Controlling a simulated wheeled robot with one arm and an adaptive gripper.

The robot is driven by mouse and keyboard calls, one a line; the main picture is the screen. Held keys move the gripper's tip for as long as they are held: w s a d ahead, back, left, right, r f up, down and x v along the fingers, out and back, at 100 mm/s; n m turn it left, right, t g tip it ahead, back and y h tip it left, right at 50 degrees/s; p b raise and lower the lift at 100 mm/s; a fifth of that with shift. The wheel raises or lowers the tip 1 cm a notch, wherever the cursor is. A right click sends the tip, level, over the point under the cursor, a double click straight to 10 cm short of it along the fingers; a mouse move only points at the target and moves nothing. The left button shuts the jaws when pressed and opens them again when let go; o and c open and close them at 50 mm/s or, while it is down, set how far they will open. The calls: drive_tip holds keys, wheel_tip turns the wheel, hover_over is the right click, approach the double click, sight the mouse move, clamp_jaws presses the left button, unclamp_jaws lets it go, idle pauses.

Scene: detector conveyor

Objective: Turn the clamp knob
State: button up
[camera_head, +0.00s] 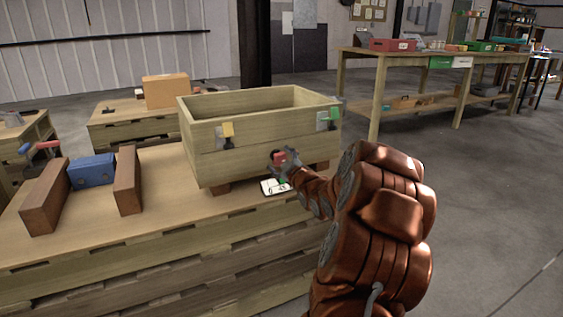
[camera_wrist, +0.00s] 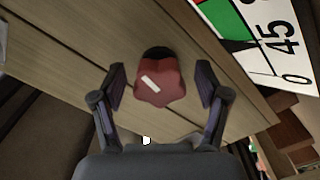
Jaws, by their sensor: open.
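The clamp knob (camera_wrist: 160,82) is a dark red lobed knob with a white mark, mounted on the side of a wooden box. In the wrist view it lies between the fingers of my gripper (camera_wrist: 161,88), which is open with a gap on each side of the knob. The white mark slants on the knob's face. In the head view the red knob (camera_head: 279,157) shows at the box's front, and my gripper (camera_head: 288,160) is right at it. A dial card (camera_head: 272,187) with green and white areas and numbers sits beside the knob.
Brown blocks (camera_head: 45,197) and a blue block (camera_head: 92,170) lie at left. Open floor is at right.

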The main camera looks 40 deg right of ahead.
drive_tip(key=c, duration=1.2)
drive_tip(key=shift+r+m+p, duration=0.15)
drive_tip(key=shift+m+p, duration=0.15)
drive_tip(key=shift+p, duration=0.35)
drive_tip(key=m+p, duration=0.2)
drive_tip(key=p, duration=0.2)
drive_tip(key=shift+r, duration=0.15)
drive_tip(key=m+p, duration=0.3)
drive_tip(key=shift+f, duration=0.2)
drive_tip(key=shift+f, duration=0.1)
drive_tip(key=o, duration=1.2)
